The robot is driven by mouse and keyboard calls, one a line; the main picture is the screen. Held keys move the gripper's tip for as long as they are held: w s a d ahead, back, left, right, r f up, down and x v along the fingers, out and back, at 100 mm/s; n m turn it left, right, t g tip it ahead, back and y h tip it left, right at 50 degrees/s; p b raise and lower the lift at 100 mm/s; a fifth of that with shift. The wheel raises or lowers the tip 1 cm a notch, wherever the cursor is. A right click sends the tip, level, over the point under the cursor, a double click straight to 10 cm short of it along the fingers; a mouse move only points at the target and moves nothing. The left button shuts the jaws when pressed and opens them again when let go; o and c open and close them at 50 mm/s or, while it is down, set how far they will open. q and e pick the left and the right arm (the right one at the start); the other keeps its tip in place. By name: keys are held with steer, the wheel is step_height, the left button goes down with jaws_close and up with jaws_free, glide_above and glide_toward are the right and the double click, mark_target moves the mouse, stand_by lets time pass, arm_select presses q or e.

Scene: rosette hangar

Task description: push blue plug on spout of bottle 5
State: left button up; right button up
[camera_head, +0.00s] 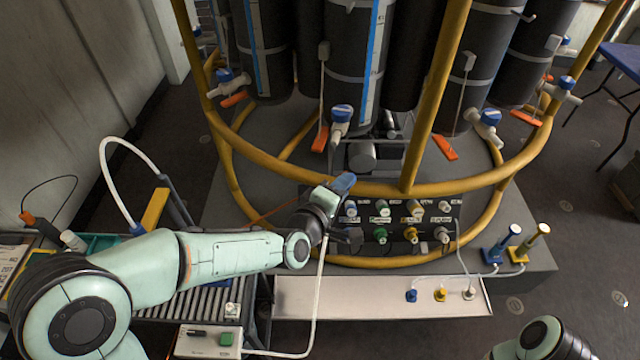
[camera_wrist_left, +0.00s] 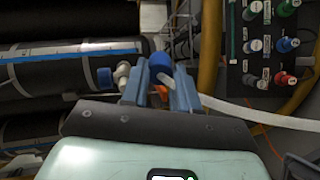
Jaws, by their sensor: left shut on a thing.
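My left gripper (camera_head: 343,184) is over the yellow ring rail, at the left end of the connector panel. In the left wrist view its two blue fingers (camera_wrist_left: 158,85) are shut on a blue plug (camera_wrist_left: 160,66). A white hose (camera_wrist_left: 235,108) runs from the plug to the right; in the head view it hangs below the gripper. Dark bottles stand behind the rail, each with a white spout under a blue cap. The nearest spout (camera_head: 340,128) is above and apart from the gripper. I cannot read which bottle is number 5. My right gripper is not in view.
The yellow rail (camera_head: 375,189) crosses in front of the bottles. A panel of coloured connectors (camera_head: 372,247) lies right of the gripper. A white tray (camera_head: 380,312) holds small plugs. Blue (camera_head: 500,245) and yellow (camera_head: 528,245) holders stand at the right. A roller conveyor (camera_head: 200,302) is at lower left.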

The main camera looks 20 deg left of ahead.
arm_select(q)
steer(key=s+a+r+n+t+y+b, duration=0.1)
steer(key=s+a+r+n+t+y, duration=0.2)
steer(key=a+r+y, duration=0.1)
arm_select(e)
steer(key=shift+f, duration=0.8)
arm_select(q)
steer(key=shift+w+p, duration=0.9)
steer(key=shift+w, duration=2)
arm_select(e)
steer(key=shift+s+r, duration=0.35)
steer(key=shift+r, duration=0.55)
arm_select(q)
steer(key=shift+b, duration=1.25)
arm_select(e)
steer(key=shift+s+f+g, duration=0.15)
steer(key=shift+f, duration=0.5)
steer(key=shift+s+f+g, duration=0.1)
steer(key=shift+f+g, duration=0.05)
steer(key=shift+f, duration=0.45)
arm_select(q)
steer(key=shift+w, duration=0.45)
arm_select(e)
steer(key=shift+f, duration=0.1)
arm_select(q)
steer(key=o, duration=1)
steer(key=shift+o, duration=0.2)
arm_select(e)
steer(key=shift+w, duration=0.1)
